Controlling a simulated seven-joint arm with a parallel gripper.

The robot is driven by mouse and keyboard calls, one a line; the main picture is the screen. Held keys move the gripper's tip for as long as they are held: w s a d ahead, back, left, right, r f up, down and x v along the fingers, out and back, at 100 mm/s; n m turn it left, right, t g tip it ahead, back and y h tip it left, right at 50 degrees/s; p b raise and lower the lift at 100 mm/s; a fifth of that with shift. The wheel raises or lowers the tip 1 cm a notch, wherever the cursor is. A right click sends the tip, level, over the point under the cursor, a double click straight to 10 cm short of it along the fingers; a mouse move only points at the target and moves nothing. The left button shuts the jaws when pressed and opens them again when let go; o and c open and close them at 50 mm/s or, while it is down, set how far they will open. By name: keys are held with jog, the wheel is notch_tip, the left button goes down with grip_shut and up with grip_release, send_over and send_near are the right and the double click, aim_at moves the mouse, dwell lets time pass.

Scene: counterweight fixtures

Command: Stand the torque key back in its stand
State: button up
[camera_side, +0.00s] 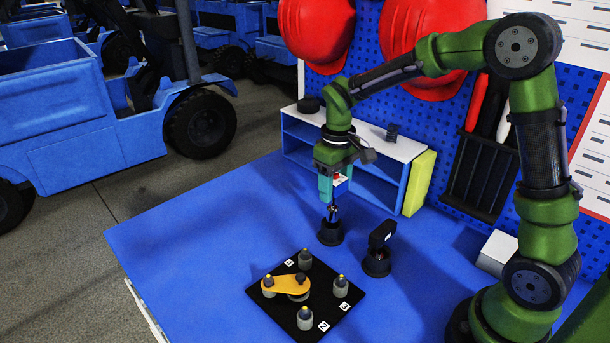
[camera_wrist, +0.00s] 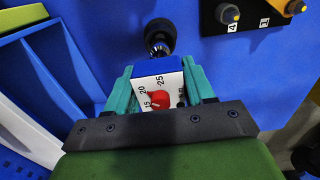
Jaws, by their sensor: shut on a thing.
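The torque key (camera_wrist: 158,88) shows in the wrist view with a white scale face, a red pointer and a blue edge. My gripper (camera_side: 334,188) has its teal fingers shut on either side of the key's body. The key's narrow dark shaft (camera_side: 333,211) points down in the side view, roughly upright. Directly below is the round black stand (camera_side: 331,235), which also shows at the top of the wrist view (camera_wrist: 160,30). The shaft's lower end is at the stand's mouth; I cannot tell how deep it sits.
A second black holder with a dark device (camera_side: 378,250) stands close on the right. A black board (camera_side: 333,312) in front carries grey pegs with yellow tips and an orange arm (camera_side: 284,285). A blue and white shelf (camera_side: 376,189) stands behind. The left of the blue table is clear.

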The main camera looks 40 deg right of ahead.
aim_at(334, 207)
jog(key=shift+f, duration=2.1)
jog(key=shift+f, duration=0.6)
jog(key=o, duration=1.4)
